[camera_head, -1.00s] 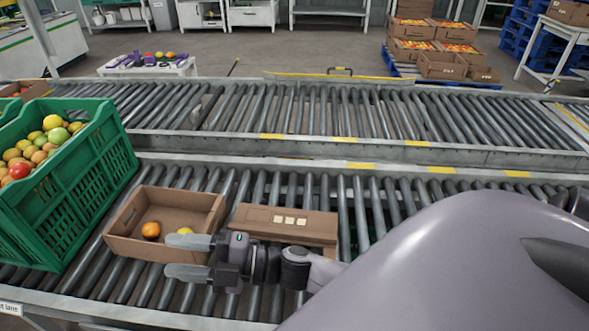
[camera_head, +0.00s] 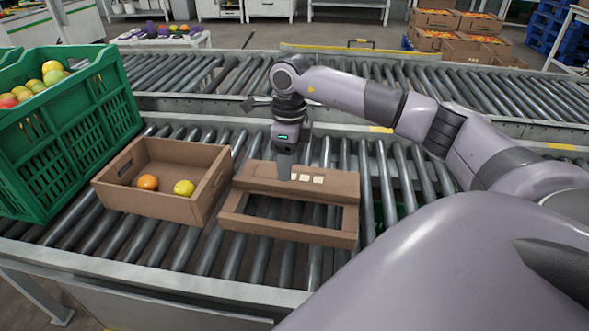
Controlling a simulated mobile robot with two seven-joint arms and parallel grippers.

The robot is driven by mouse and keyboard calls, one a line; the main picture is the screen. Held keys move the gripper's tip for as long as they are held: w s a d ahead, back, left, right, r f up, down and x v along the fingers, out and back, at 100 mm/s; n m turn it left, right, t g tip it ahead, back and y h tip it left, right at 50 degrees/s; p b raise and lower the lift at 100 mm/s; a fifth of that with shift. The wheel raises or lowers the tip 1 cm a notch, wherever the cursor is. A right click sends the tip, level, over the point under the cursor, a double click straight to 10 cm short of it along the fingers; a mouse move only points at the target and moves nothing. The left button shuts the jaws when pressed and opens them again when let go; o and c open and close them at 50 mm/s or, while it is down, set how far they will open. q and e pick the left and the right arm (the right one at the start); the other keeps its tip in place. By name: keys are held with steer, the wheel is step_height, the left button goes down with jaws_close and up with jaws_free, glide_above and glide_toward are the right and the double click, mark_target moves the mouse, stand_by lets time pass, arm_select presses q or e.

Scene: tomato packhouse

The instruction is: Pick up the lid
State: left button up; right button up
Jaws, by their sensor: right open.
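The lid (camera_head: 288,230) is a brown cardboard piece with a wide rectangular opening along its front part and several pale labels on its rear panel. It lies on the rollers, right of an open brown carton (camera_head: 165,202) that holds an orange tomato (camera_head: 148,182) and a yellow one (camera_head: 184,188). My left gripper is out of view.
A green crate (camera_head: 75,140) of tomatoes stands left of the carton. A second roller conveyor (camera_head: 190,75) runs behind. My right arm spans the right side. Rollers in front of the lid are clear. Stacked cartons (camera_head: 435,40) stand at the back right.

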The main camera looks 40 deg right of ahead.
mark_target(291, 185)
steer(key=shift+d+f, duration=0.1)
steer(key=shift+d, duration=0.5)
steer(key=shift+d+f+b, duration=0.15)
steer(key=shift+f+b, duration=0.15)
steer(key=shift+f, duration=0.1)
steer(key=f, duration=0.1)
steer(key=f+b, duration=0.1)
steer(key=f, duration=0.1)
steer(key=f+b, duration=0.1)
steer(key=f, duration=0.1)
steer(key=shift+a, duration=0.25)
steer(key=shift+f, duration=0.45)
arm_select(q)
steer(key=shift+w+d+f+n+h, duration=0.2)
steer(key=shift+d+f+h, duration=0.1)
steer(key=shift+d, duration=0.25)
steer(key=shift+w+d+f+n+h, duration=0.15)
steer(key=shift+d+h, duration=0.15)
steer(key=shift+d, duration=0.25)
arm_select(e)
steer(key=shift+r, duration=0.1)
jaws_close()
